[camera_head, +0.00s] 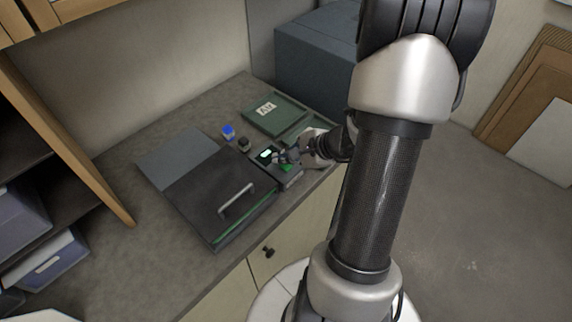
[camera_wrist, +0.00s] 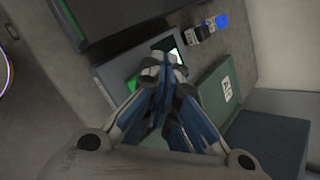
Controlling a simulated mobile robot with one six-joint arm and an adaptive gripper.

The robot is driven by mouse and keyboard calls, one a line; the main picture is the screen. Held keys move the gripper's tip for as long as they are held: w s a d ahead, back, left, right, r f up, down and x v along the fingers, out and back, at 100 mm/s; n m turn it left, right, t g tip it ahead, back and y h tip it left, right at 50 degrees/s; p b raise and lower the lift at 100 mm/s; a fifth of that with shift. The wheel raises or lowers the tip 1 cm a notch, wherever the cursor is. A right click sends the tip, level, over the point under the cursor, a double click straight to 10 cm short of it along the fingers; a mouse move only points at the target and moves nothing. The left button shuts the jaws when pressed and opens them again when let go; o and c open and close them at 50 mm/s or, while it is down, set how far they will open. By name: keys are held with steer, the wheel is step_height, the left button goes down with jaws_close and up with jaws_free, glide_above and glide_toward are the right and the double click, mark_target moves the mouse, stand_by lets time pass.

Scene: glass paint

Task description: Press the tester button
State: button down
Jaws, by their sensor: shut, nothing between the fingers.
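The tester (camera_head: 288,178) is a small dark grey box near the counter's front edge, with a lit green-white screen (camera_head: 266,154) and a green patch, likely the button (camera_head: 287,167), on its top. In the wrist view the tester (camera_wrist: 113,72) lies under my fingers, with part of its screen (camera_wrist: 172,46) and a bit of green (camera_wrist: 132,83) showing. My gripper (camera_head: 281,156) is shut and empty, with its fingertips over the tester's top. In the wrist view my gripper (camera_wrist: 163,62) hides much of the tester. I cannot tell whether the tips touch the button.
A dark lidded case (camera_head: 215,195) with a metal handle stands left of the tester. A blue-capped bottle (camera_head: 228,131) and a dark-capped bottle (camera_head: 244,145) stand behind it.

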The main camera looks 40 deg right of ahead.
mark_target(285, 168)
steer(key=shift+f, duration=0.1)
steer(key=shift+f+b, duration=0.35)
steer(key=shift+b, duration=0.35)
steer(key=shift+f+b, duration=0.5)
steer(key=shift+b, duration=0.15)
stand_by(0.6)
steer(key=shift+r+p, duration=0.65)
steer(key=shift+r, duration=0.3)
step_height(285, 168, up, 5)
steer(key=p, duration=0.3)
steer(key=shift+p, duration=0.3)
stand_by(0.7)
